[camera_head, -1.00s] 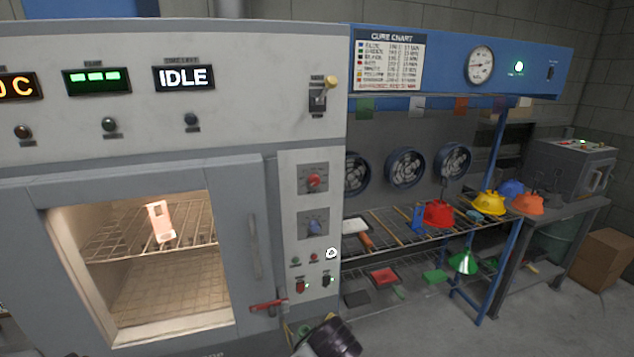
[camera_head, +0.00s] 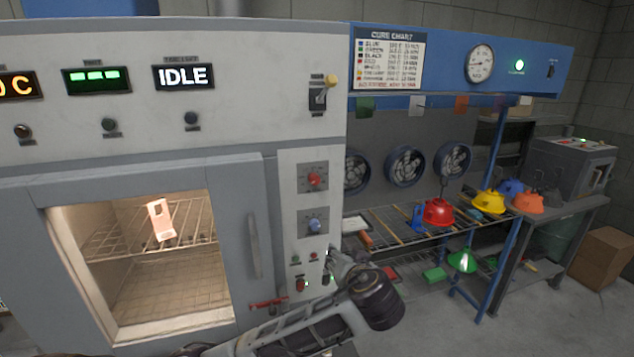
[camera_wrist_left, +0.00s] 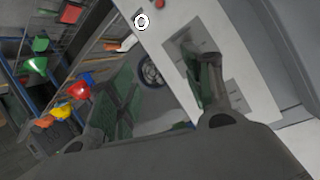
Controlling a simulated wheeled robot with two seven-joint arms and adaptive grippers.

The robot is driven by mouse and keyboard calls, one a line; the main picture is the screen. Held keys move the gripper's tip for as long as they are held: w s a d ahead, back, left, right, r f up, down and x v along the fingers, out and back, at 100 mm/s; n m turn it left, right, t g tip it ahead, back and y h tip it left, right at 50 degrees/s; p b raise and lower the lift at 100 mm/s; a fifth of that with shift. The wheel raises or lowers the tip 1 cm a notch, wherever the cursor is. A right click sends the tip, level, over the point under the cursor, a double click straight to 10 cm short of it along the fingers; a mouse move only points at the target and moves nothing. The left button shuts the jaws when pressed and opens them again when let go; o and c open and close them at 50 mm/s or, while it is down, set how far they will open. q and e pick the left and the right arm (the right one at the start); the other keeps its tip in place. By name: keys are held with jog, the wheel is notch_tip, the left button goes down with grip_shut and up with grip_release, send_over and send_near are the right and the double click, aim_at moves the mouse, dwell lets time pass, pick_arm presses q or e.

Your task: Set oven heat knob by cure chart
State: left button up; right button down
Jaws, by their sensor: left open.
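The oven's control panel (camera_head: 301,240) has a red knob (camera_head: 314,180) above a blue knob (camera_head: 314,225); their labels are too small to read. The cure chart (camera_head: 388,60) hangs on the blue beam to the right, with colour rows whose figures are blurred. My left gripper (camera_head: 338,258) is in front of the panel's lower right edge, below and right of the blue knob. In the left wrist view the left gripper (camera_wrist_left: 160,68) is open, its fingers apart with nothing visible between them. My right gripper is not in view.
The oven window (camera_head: 140,265) shows a lit rack. A door handle (camera_head: 254,245) and red latch (camera_head: 268,304) are left of the panel. A display (camera_head: 183,77) reads IDLE. Red (camera_head: 438,212), yellow (camera_head: 488,202) and green (camera_head: 462,260) hoods are at the right, near fans.

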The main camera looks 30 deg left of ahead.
aim_at(316, 180)
pick_arm(q)
jog(key=w+a+r+n+y, duration=0.1)
jog(key=a+r+n+y, duration=0.1)
jog(key=r, duration=0.5)
jog(key=w+a+r+n+y, duration=0.1)
jog(key=r+n+y, duration=0.2)
jog(key=r, duration=0.3)
jog(key=shift+a+r+n+t+y, duration=0.3)
jog(key=shift+a+r+t+y, duration=0.05)
jog(key=shift+r+t+y, duration=0.05)
jog(key=shift+w+a, duration=0.1)
jog(key=shift+w, duration=0.15)
jog(key=p+x, duration=0.3)
jog(key=x, duration=0.9)
jog(key=shift+r+p, duration=0.1)
jog(key=shift+p, duration=0.25)
jog(key=shift+w+a, duration=0.5)
jog(key=shift+a, duration=0.05)
